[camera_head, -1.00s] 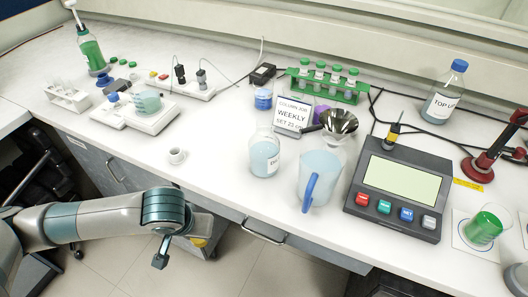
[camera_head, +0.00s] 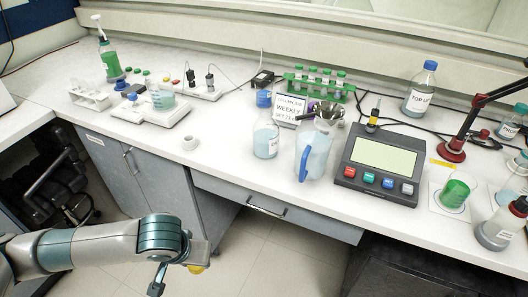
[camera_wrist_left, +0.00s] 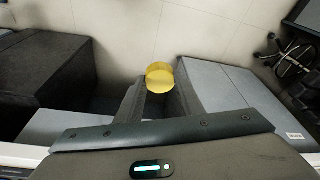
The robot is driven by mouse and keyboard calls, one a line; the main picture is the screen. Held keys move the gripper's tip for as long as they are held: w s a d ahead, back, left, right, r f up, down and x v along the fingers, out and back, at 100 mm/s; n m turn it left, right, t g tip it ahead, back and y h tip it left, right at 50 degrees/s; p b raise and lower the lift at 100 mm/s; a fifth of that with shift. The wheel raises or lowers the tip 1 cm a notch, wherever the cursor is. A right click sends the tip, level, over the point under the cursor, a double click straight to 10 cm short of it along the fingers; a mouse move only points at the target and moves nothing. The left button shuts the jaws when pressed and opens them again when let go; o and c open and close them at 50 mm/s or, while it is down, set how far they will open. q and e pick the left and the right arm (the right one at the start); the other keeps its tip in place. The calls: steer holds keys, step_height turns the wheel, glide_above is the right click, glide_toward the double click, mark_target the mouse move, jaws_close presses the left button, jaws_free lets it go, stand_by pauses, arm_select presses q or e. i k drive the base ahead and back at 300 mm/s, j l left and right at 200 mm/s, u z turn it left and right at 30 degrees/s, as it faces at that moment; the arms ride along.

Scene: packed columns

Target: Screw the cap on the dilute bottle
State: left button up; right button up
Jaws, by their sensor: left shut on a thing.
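My left gripper (camera_head: 200,258) hangs in front of the bench, below its top and over the floor. It is shut on a yellow round cap (camera_head: 197,269), which also shows between the fingers in the left wrist view (camera_wrist_left: 159,75). A clear bottle (camera_head: 266,142) with pale blue liquid and a white label stands on the bench, up and right of the gripper and well apart from it. Its label is too small to read; a blue-lidded jar (camera_head: 264,99) lines up behind its mouth. My right gripper is not in view.
A device with coloured buttons (camera_head: 381,165) is farther right. The bench front, with drawer handle (camera_head: 266,207), lies near my gripper.

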mark_target(266, 130)
steer(key=k+z, duration=0.1)
steer(key=z, duration=2.05)
steer(key=k+j, duration=0.25)
steer(key=j, duration=0.2)
steer(key=k+j, duration=0.25)
steer(key=j, duration=0.15)
steer(key=k+j, duration=0.25)
steer(key=j, duration=0.2)
steer(key=k+j, duration=0.25)
steer(key=j, duration=0.15)
steer(key=k+j, duration=0.25)
steer(key=j, duration=0.2)
steer(key=k+j, duration=0.25)
steer(key=j, duration=0.2)
steer(key=k+j, duration=0.3)
steer(key=i+j, duration=0.05)
steer(key=j, duration=0.05)
